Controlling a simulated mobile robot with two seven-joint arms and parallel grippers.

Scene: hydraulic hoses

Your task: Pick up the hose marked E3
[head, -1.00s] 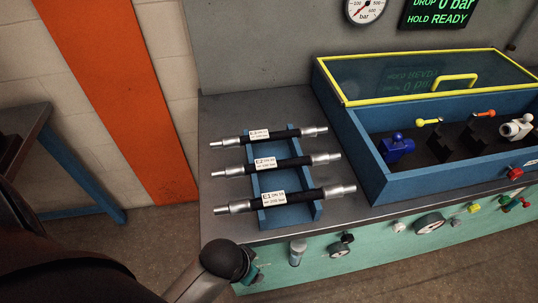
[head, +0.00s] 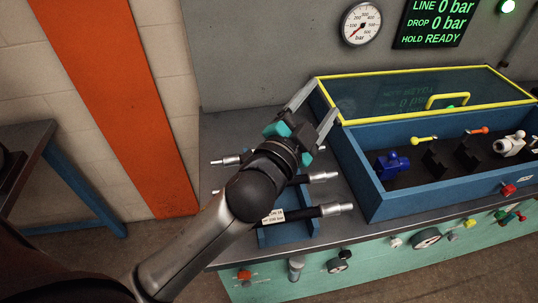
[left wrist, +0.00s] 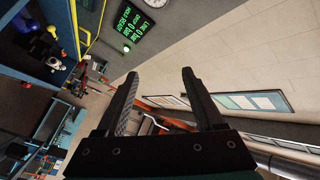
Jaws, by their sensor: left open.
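The hose marked E3 lies at the back of a blue rack on the bench. In the head view only its left metal end (head: 228,161) shows clearly; my left arm hides its label and most of its length. The E2 hose (head: 323,177) and the E1 hose (head: 335,209) lie in front of it, partly covered. My left gripper (head: 322,98) is open and empty above the rack, fingers pointing up and away toward the box. In the left wrist view its fingers (left wrist: 160,76) are apart with nothing between them. My right gripper is not in view.
A blue box (head: 375,205) with a yellow-framed clear lid (head: 400,95) stands right of the rack, close to the gripper. A gauge (head: 362,23) and a green-lettered display (head: 434,23) hang behind. Bench left of the rack is narrow.

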